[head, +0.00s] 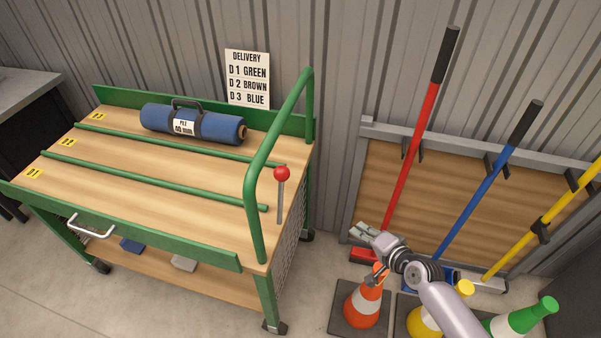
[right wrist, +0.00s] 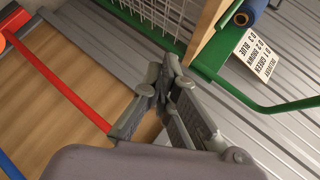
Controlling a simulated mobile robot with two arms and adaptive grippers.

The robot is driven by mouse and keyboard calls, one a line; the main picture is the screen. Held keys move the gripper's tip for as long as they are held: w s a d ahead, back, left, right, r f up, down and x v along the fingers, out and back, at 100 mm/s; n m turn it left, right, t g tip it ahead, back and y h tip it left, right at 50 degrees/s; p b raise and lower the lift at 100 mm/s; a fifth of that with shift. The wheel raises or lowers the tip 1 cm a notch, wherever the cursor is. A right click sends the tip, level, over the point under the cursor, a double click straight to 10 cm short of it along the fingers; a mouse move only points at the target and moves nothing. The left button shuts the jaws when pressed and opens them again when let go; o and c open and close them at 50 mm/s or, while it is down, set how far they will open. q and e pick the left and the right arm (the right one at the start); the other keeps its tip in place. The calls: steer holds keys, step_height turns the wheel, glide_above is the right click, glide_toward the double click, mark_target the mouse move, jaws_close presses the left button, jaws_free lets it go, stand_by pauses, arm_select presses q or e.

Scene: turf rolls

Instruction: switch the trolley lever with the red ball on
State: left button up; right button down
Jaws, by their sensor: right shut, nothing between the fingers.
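The trolley lever (head: 280,200) is a grey rod with a red ball (head: 282,173) on top. It stands close to upright at the right end of the green trolley (head: 255,215), next to the green handle rail. My right gripper (head: 360,232) is to the right of the lever and lower, apart from it, in front of the wall. In the right wrist view its fingers (right wrist: 163,85) are closed together with nothing between them. The lever does not show in the right wrist view. My left gripper is not in view.
A blue turf roll (head: 222,127) lies on the trolley's top at the back. A red-handled tool (head: 411,160), a blue one (head: 480,190) and a yellow one lean on the rack at the right. Cones, including an orange one (head: 362,308), stand below my right arm.

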mark_target(281, 197)
steer(key=a+r+m+y, duration=0.1)
steer(key=a+r, duration=0.3)
steer(key=r, duration=0.6)
steer(key=a+r+t+y, duration=0.1)
steer(key=a+r+y, duration=0.3)
steer(key=r, duration=0.6)
steer(key=shift+w+r+m, duration=0.15)
steer(key=shift+r+m, duration=0.25)
steer(key=r+x, duration=0.1)
steer(key=x, duration=0.9)
steer(key=s+p, duration=0.1)
steer(key=s+a+p, duration=0.1)
steer(key=s+p, duration=0.1)
steer(key=shift+s+a+r, duration=0.1)
steer(key=shift+s+a, duration=0.1)
steer(key=shift+a, duration=0.2)
